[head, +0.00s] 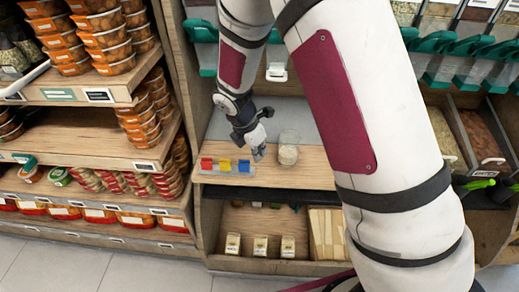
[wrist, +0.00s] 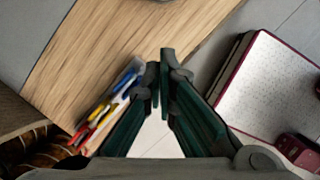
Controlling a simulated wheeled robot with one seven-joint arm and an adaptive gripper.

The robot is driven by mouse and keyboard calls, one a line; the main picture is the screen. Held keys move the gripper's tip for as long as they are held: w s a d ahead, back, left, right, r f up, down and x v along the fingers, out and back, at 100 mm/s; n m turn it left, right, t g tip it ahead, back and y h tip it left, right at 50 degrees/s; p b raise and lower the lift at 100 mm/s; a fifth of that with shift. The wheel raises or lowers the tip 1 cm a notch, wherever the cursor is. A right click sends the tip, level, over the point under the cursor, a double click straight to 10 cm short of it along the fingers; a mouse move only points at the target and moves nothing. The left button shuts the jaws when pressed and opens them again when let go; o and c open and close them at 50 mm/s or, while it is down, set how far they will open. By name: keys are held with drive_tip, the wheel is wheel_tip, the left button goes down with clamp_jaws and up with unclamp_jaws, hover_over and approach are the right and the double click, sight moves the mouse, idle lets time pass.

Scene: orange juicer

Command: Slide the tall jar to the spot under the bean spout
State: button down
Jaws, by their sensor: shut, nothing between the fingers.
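The tall jar (head: 288,148), clear with pale contents low inside, stands upright on the wooden shelf (head: 225,150) in the head view. My gripper (head: 259,154) is just left of the jar, apart from it, pointing down near the shelf's front. In the wrist view my gripper (wrist: 161,75) is shut and empty, its fingertips together over the shelf edge. A pale spout (head: 277,73) hangs at the back above the jar; I cannot tell if it is the bean spout. My arm hides part of the shelf's right side.
Red, yellow and blue scoops or clips (head: 226,165) sit in a clear tray at the shelf's front left, close to my gripper. Several small boxes (head: 260,246) stand on the lower shelf. Stacked orange tubs (head: 105,40) fill the left rack. Green-handled dispensers (head: 440,45) line the upper right.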

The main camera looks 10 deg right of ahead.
sight(296, 140)
drive_tip(key=x, duration=0.7)
drive_tip(key=shift+w+d+f, duration=0.1)
drive_tip(key=shift+w+d, duration=0.1)
drive_tip(key=shift+d, duration=0.35)
drive_tip(key=shift+w+d+f, duration=0.1)
drive_tip(key=shift+w+d, duration=0.15)
drive_tip(key=shift+d, duration=0.3)
drive_tip(key=shift+w+d, duration=0.4)
drive_tip(key=shift+d, duration=0.4)
drive_tip(key=w+d, duration=0.1)
drive_tip(key=d, duration=0.2)
drive_tip(key=w+d+b, duration=0.1)
drive_tip(key=w+d, duration=0.1)
drive_tip(key=d, duration=0.1)
drive_tip(key=w+d, duration=0.1)
drive_tip(key=d, duration=0.3)
drive_tip(key=shift+w+b, duration=0.3)
drive_tip(key=shift+b, duration=0.05)
drive_tip(key=shift+a, duration=0.15)
